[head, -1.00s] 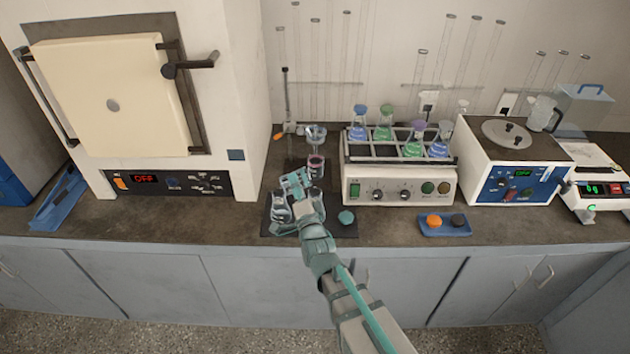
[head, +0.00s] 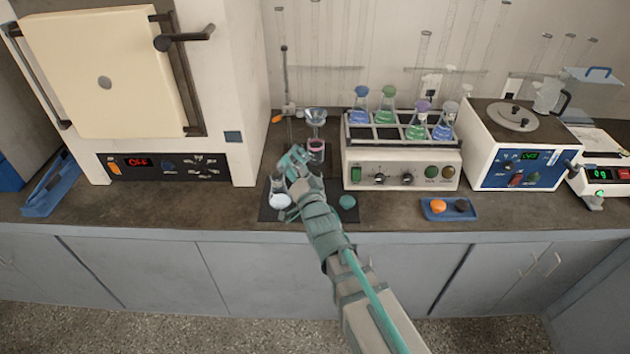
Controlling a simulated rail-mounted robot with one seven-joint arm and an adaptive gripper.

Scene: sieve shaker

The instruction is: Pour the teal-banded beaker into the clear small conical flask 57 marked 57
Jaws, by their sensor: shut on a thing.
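My gripper (head: 293,160) is over the dark mat (head: 325,213), left of the shaker. It is shut on a glass vessel that the fingers and wrist mostly hide. I take this for the teal-banded beaker, but its band does not show clearly. A clear conical flask (head: 280,199) stands upright on the mat, just below and left of my gripper. Its mark is too small to read, so I cannot confirm that it is flask 57.
A funnel (head: 316,116) sits above a vessel with pink liquid (head: 316,150), close behind my gripper. The shaker (head: 400,168) holds several flasks to the right. A furnace (head: 115,90) stands left.

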